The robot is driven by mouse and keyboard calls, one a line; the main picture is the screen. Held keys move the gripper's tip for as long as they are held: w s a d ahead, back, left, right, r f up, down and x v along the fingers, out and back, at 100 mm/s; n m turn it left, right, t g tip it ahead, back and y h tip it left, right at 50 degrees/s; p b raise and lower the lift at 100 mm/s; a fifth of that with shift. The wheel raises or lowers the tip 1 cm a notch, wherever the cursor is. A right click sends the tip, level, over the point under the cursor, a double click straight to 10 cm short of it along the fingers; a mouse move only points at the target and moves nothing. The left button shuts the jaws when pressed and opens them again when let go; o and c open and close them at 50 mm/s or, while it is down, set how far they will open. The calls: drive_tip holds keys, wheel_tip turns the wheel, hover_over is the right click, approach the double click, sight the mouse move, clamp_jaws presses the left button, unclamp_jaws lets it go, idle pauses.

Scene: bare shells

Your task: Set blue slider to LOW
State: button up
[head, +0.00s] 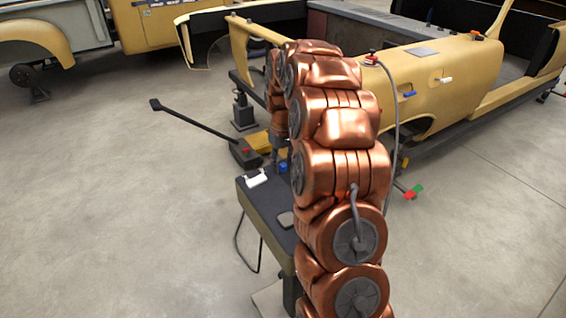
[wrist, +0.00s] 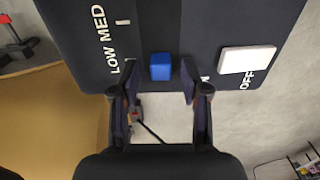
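The blue slider (wrist: 160,67) is a small block on a dark panel (wrist: 215,30). In the wrist view it sits at the panel's lower edge, level with the white word LOW; MED is printed above LOW. My gripper (wrist: 158,80) is open, with one finger on each side of the slider and visible gaps between. In the head view the blue slider (head: 283,168) shows beside my arm on top of the panel box (head: 262,207). My gripper's fingers are mostly hidden there by my arm.
A white switch (wrist: 247,59) lies right of the slider, by the word OFF; a label between them is partly covered by a finger. A yellow car shell (head: 440,75) stands behind the panel. A floor jack (head: 245,152) is close by. Open floor lies left.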

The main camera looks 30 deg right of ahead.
sight(283, 164)
wheel_tip(283, 164, up, 12)
idle(0.8)
idle(0.3)
